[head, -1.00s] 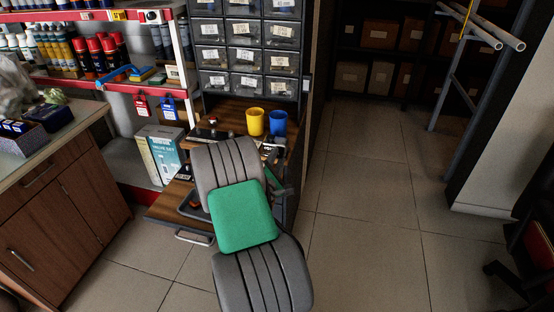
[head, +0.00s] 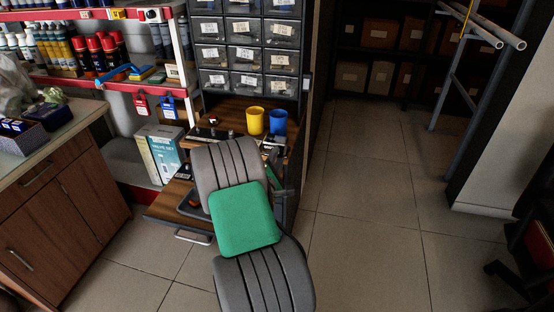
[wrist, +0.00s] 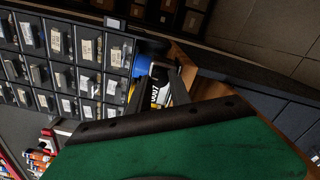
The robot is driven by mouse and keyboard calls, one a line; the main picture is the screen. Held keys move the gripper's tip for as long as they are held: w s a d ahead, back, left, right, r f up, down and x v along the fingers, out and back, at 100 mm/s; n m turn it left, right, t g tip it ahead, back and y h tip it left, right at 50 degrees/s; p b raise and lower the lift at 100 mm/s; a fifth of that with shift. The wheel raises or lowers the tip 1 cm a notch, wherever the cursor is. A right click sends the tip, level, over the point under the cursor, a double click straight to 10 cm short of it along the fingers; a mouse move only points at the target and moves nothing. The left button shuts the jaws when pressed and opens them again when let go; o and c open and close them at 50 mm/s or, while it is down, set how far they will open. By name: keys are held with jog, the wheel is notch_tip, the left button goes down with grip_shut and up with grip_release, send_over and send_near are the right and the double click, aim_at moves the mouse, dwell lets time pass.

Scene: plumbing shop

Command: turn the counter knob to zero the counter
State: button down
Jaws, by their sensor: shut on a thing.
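The counter (wrist: 158,88) shows in the wrist view between the fingers of my gripper (wrist: 160,98). It has a pale face with dark digits that seem to read 007, turned sideways, and some yellow. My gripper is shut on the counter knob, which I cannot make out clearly. In the head view the counter (head: 271,143) is a small dark and pale thing on the wooden shelf in front of the cups. My arm with its green panel covers much of that area, and the fingertips are hidden there.
A yellow cup (head: 256,121) and a blue cup (head: 278,123) stand close behind the counter. Labelled drawers (head: 246,57) rise above the shelf. A boxed valve set (head: 161,155) stands at the left. The tiled floor (head: 370,190) at the right is clear.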

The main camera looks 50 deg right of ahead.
jog(key=m+b, duration=0.2)
jog(key=m, duration=0.2)
jog(key=m+b, duration=0.3)
jog(key=m, duration=0.1)
jog(key=shift+f+m, duration=0.2)
jog(key=shift+m, duration=0.2)
jog(key=m+b, duration=0.4)
jog(key=shift+m, duration=0.3)
jog(key=shift+r+m+b, duration=0.15)
jog(key=shift+m+b, duration=1.55)
jog(key=shift+m, duration=0.1)
jog(key=c, duration=1.2)
grip_release()
jog(key=shift+r, duration=0.1)
